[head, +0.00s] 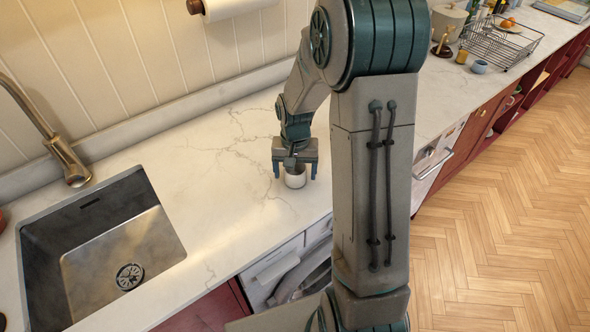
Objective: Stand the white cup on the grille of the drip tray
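A small white cup (296,181) is upright on the pale marble counter, with a dark opening at its top. My gripper (295,175) is above it, pointing down. Its two fingers are spread, one to the left of the cup and one to the right, with a visible gap on each side. The gripper is open and does not appear to touch the cup. Whether the fingertips reach down beside the cup or stay above it is hard to tell. No drip tray or grille can be made out. My arm hides part of the counter to the right.
A sink (120,250) with a brass tap (62,150) is at the left. A wire dish rack (495,42), a small blue-grey cup (480,66) and a lidded pot (447,22) stand at the far right. The counter (210,180) between sink and cup is clear.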

